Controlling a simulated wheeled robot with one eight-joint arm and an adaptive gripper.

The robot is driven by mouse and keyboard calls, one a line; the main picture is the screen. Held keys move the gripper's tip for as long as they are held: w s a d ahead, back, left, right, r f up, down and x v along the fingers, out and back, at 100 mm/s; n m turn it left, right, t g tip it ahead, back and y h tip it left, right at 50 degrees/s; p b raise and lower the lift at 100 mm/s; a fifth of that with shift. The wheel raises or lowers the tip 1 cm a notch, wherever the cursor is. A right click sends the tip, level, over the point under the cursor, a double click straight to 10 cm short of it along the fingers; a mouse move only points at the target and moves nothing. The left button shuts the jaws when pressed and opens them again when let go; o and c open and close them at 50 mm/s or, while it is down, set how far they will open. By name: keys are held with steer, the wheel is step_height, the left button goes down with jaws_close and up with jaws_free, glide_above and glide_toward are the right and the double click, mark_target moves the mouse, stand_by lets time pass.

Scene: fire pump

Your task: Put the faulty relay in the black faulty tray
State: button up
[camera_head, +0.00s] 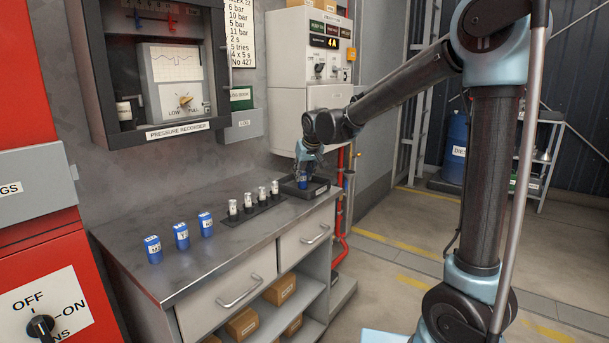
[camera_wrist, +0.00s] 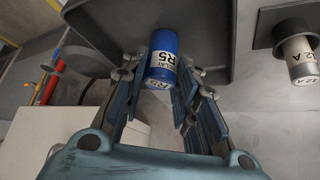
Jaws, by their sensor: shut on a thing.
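My gripper (camera_head: 305,166) is at the right end of the metal workbench, at the black tray (camera_head: 316,189). In the wrist view the gripper (camera_wrist: 162,88) is shut on a blue relay (camera_wrist: 162,52) labelled R5. In the head view this blue relay (camera_head: 303,179) shows below the fingers, over the tray area. The dark tray (camera_wrist: 215,25) lies behind the relay in the wrist view. I cannot tell whether the relay touches the tray floor. Three other blue relays, the left (camera_head: 153,248), the middle (camera_head: 181,236) and the right (camera_head: 206,223), stand upright on the bench.
A dark rack (camera_head: 240,220) holding several white cylinders stands just left of the tray; one labelled cylinder (camera_wrist: 299,58) shows in the wrist view. A red pipe (camera_head: 341,200) runs down beside the bench. The bench's front left (camera_head: 190,265) is clear.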

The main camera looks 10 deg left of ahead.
steer(key=shift+f, duration=0.1)
steer(key=o, duration=1.1)
steer(key=shift+c, duration=0.2)
steer(key=v, duration=1.2)
steer(key=s+d+f+m+h, duration=0.1)
steer(key=s+d+f, duration=0.1)
steer(key=d, duration=0.7)
steer(key=s+d+f+m+g+h, duration=0.1)
steer(key=s+d+f, duration=0.2)
steer(key=d, duration=0.5)
steer(key=s+d+f+m, duration=0.1)
steer(key=s+d+f, duration=0.1)
steer(key=d, duration=0.7)
steer(key=s+d+f+m+g+h, duration=0.1)
steer(key=s+d+f+m+g, duration=0.1)
steer(key=s+d+f, duration=1.4)
steer(key=s+m, duration=0.1)
steer(key=s, duration=0.1)
steer(key=shift+s+m+h, duration=0.3)
steer(key=shift+s, duration=0.1)
